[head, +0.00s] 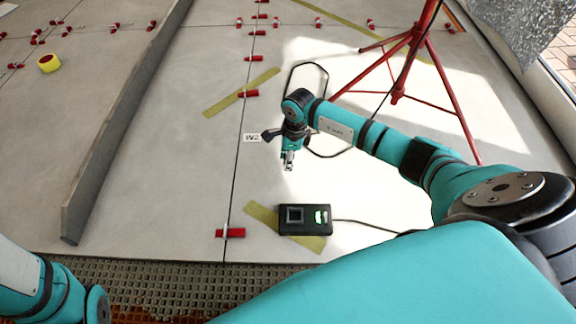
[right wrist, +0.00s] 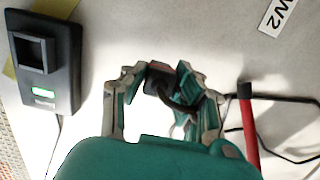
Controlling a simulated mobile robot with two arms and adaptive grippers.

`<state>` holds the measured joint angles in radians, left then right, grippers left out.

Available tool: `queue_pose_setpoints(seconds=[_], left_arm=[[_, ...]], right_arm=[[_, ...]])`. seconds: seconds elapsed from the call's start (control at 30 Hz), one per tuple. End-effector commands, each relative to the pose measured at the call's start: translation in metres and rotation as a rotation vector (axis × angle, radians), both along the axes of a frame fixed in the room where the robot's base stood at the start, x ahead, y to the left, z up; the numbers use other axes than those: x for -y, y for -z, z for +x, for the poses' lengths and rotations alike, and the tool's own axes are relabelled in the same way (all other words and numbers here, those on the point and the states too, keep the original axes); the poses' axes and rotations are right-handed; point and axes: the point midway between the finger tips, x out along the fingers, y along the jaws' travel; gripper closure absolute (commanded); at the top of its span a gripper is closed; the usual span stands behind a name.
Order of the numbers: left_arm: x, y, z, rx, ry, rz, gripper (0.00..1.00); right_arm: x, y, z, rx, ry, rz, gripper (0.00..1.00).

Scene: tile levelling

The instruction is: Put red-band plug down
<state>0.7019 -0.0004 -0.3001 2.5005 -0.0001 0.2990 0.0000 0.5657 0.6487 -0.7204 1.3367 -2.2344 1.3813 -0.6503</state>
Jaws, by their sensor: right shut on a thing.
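My right gripper (head: 288,162) hangs over the pale tiles, above and left of a black box in the head view. My left gripper is out of view.
A red tripod (head: 398,85) stands at the upper right, with a black cable loop near it. A W2 label (head: 252,138) lies left of the gripper. A long grey bar (head: 125,115), yellow tape strips and red clips (head: 230,233) lie on the tiles.

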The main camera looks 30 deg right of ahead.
Motion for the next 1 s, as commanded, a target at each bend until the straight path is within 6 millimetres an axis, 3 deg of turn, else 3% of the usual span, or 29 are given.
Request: queue_pose_setpoints(seconds=[0.23, 0.63, 0.67, 0.7, 0.83, 1.0], left_arm=[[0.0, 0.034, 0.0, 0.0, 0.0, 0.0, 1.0], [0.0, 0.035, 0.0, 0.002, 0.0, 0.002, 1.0], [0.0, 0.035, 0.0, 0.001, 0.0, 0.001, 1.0], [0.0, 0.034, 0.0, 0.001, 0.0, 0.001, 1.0], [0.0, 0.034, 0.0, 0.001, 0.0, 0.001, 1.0], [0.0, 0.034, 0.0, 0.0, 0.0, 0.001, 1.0]], right_arm=[[-0.001, 0.035, -0.001, -0.002, 0.0, 0.0, 1.0], [0.0, 0.037, -0.001, -0.002, 0.0, -0.001, 1.0], [0.0, 0.037, -0.001, -0.002, 0.0, -0.001, 0.7], [0.0, 0.037, -0.001, -0.002, 0.0, -0.001, 0.65], [0.0, 0.037, -0.001, -0.003, 0.0, -0.001, 0.48], [0.0, 0.037, -0.001, -0.002, 0.0, -0.001, 0.48]])
